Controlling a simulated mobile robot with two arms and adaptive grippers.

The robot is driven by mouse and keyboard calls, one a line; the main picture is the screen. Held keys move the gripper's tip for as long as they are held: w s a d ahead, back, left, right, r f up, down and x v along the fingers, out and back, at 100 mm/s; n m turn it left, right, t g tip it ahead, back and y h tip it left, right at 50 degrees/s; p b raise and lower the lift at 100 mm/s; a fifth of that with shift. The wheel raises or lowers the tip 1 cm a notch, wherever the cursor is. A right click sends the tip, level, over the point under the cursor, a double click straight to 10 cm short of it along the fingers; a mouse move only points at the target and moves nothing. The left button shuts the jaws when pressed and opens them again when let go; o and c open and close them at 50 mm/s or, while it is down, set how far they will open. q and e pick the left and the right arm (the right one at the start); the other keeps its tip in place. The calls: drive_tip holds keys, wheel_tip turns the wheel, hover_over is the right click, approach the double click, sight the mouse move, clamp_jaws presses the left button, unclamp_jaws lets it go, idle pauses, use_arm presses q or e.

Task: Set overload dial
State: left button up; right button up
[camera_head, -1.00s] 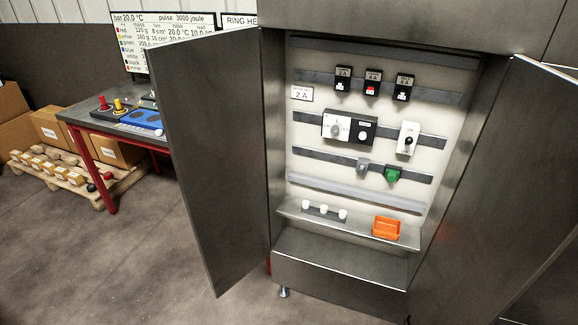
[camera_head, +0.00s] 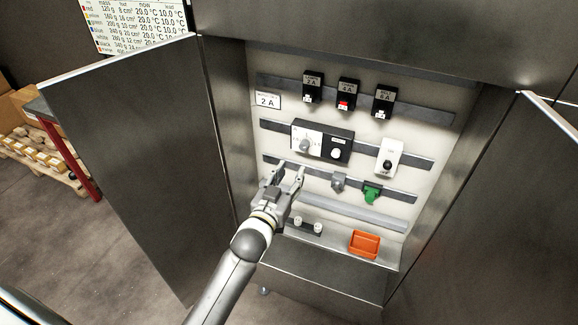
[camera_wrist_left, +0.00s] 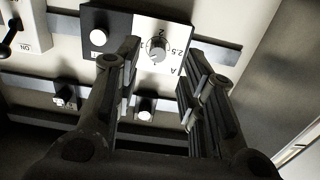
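The overload unit (camera_head: 342,151) is a half white, half black box on a rail in the open cabinet. Its grey round dial (camera_head: 304,145) sits on the white half, with a pale button on the black half. In the left wrist view the dial (camera_wrist_left: 157,50) shows a scale with 2, 2.5 and A; its exact setting is hard to read. My left gripper (camera_head: 288,172) is open and empty, just below and left of the dial. In the left wrist view the fingers of the left gripper (camera_wrist_left: 165,62) stand apart on either side of the dial, not touching it. My right gripper is not in view.
Three black breakers (camera_head: 348,93) line the top rail. A white switch (camera_head: 389,158), grey knob (camera_head: 339,181) and green part (camera_head: 373,193) are nearby. An orange tray (camera_head: 365,243) is below. The cabinet doors (camera_head: 130,150) stand open at both sides.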

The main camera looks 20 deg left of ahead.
sight(303, 148)
use_arm(q)
drive_tip(key=w+b, duration=0.1)
drive_tip(key=w, duration=0.2)
drive_tip(key=w+r+b, duration=0.1)
drive_tip(key=w+b, duration=0.1)
drive_tip(key=w, duration=0.1)
drive_tip(key=w+b, duration=0.1)
drive_tip(key=w, duration=0.1)
drive_tip(key=shift+w+d+r+b, duration=0.1)
drive_tip(key=shift+w+r+b, duration=0.1)
drive_tip(key=shift+w+b, duration=0.15)
drive_tip(key=shift+w+r, duration=0.1)
drive_tip(key=shift+w, duration=0.3)
drive_tip(key=shift+c, duration=0.4)
drive_tip(key=c, duration=0.6)
drive_tip(key=shift+o, duration=0.2)
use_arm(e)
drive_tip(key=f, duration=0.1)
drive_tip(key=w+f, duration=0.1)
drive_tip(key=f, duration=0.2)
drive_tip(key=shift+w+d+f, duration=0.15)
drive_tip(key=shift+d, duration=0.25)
